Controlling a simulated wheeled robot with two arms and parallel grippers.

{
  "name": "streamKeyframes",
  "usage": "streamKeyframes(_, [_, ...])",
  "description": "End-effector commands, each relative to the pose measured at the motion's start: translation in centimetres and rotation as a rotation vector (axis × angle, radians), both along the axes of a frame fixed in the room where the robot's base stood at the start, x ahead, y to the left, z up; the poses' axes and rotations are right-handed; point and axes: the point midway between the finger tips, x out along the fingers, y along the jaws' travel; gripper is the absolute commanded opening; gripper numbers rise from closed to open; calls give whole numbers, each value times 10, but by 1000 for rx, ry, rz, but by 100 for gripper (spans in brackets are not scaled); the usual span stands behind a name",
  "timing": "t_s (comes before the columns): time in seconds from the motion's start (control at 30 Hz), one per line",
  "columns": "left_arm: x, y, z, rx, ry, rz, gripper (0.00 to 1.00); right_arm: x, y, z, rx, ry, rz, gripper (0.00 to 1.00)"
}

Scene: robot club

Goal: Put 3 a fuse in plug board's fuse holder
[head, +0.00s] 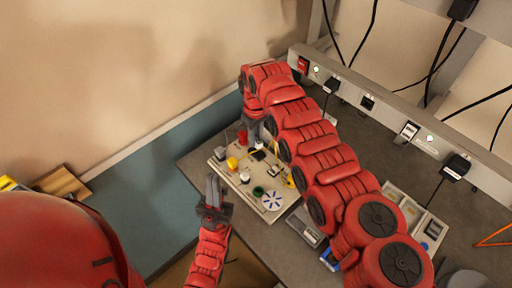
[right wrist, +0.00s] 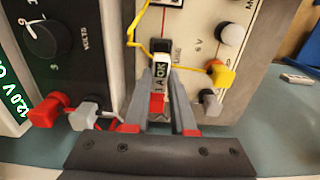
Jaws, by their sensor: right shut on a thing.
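The beige plug board (head: 232,176) lies on the grey bench in the middle of the head view. It carries a yellow wire, coloured plugs and a blue-and-white disc, and shows again in the right wrist view (right wrist: 203,22). My right gripper (right wrist: 163,95) is shut on a small white piece with "3 A" and "OK" marks, which looks like the fuse (right wrist: 160,72). A dark recess just beyond it may be the fuse holder, but its outline is partly hidden. My left gripper (head: 213,190) is beside the board's left edge, apart from it; its finger gap is unclear.
In the right wrist view a "VOLTS" panel with a black knob (right wrist: 42,38) stands at left, with a red plug (right wrist: 48,109) near it. A yellow plug (right wrist: 221,74) sits at right. A socket rail (head: 385,100) runs along the back; a parts tray (head: 415,215) lies right.

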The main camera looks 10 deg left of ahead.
Motion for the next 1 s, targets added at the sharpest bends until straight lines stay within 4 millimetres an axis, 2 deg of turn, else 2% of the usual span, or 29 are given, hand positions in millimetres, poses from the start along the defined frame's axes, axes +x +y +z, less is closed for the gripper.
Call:
streamKeyframes(0.23, [0, 0, -29, 0, 0, 0, 0, -1, 0, -45, -1, 2, 0, 0])
streamKeyframes(0.53, [0, 0, -28, 0, 0, 0, 0, 0, 0, -45, 1, -1, 0, 0])
streamKeyframes(1.0, [0, 0, -42, 0, 0, 0, 0, -2, -1, -61, -2, 5, 0, 0])
